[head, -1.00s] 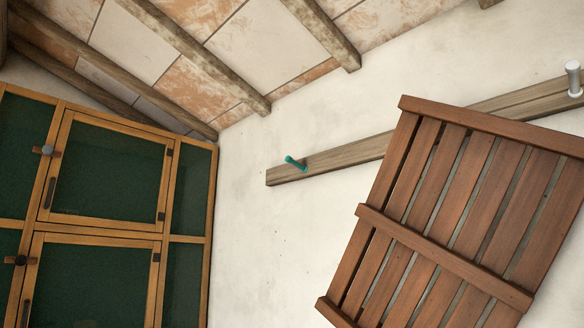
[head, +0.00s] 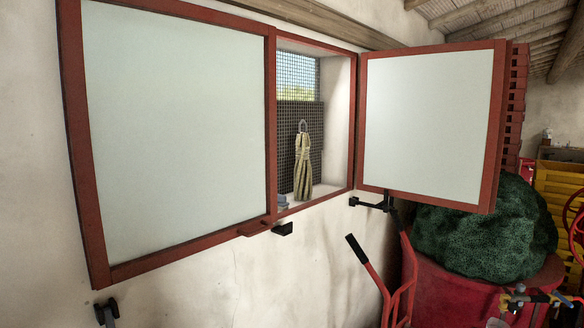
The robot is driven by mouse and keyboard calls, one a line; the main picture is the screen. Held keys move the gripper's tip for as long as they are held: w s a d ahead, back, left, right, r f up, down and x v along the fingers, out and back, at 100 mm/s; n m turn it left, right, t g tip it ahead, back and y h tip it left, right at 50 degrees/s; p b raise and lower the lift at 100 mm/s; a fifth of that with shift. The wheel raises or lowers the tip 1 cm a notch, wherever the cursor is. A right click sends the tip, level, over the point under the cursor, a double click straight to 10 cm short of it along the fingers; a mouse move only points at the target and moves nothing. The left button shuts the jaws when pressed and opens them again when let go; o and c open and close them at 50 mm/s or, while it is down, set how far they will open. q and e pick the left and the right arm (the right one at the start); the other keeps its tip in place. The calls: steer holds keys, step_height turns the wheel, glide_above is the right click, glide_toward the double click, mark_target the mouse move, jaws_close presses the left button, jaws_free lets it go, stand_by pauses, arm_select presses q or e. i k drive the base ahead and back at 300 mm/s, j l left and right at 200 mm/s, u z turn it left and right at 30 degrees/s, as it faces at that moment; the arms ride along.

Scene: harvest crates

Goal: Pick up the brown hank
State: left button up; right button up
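A yellowish-brown hank (head: 302,168) is in the window recess, upright against the dark wire mesh (head: 286,150). A grey ring or hook shows at its top, and its lower end is at or close to the pale sill (head: 325,191). I cannot tell whether it hangs or stands. No other hank is visible. Neither of my grippers can be made out in the head view.
A red-framed pale shutter panel (head: 180,130) covers the left of the opening. Another panel (head: 430,115) stands swung open at right. Below are a red hand truck (head: 404,285), a red drum (head: 450,300) and a dark green bundle (head: 490,235).

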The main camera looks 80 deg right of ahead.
mark_target(302, 189)
steer(key=z, duration=0.9)
steer(key=k+l+z, duration=0.1)
steer(key=z, duration=0.8)
steer(key=l+z, duration=0.15)
steer(key=z, duration=0.75)
